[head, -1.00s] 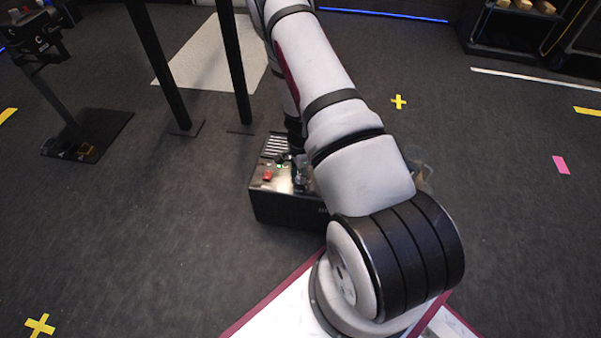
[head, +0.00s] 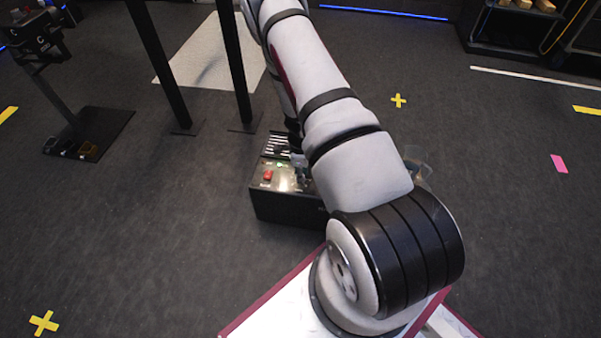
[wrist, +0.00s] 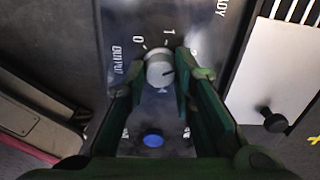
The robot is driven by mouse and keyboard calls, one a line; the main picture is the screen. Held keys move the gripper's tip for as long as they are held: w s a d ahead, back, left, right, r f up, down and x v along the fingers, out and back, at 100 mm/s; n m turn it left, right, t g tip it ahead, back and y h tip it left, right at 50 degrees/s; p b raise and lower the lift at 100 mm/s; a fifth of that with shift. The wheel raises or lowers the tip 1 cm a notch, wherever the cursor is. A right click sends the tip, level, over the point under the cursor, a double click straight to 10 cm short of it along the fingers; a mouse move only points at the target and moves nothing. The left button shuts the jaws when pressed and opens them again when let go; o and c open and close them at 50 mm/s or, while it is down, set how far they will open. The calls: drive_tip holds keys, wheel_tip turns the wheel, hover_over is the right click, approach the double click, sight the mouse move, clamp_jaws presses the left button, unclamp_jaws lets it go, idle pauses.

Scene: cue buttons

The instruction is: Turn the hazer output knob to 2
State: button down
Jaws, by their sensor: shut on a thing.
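The hazer (head: 285,207) is a black box on the floor, partly hidden behind my arm in the head view. Its grey round output knob (wrist: 158,67) shows in the wrist view beside the word OUTPUT, with 0 at its upper left and 1 above it. A further mark at the right is mostly covered by a finger. A dark line on the knob points to the right. My gripper (wrist: 161,74) has its green fingers on both sides of the knob and is shut on it. In the head view my gripper is mostly hidden.
A blue button (wrist: 153,139) lies below the knob, between the fingers. A white panel with a black knob (wrist: 276,121) is at the right. Black posts (head: 238,75) stand behind the hazer.

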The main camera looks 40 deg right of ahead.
drive_tip(key=shift+w, duration=0.15)
drive_tip(key=c, duration=1.3)
unclamp_jaws()
drive_tip(key=shift+c, duration=0.2)
wheel_tip(320, 180, up, 12)
drive_tip(key=shift+r, duration=0.1)
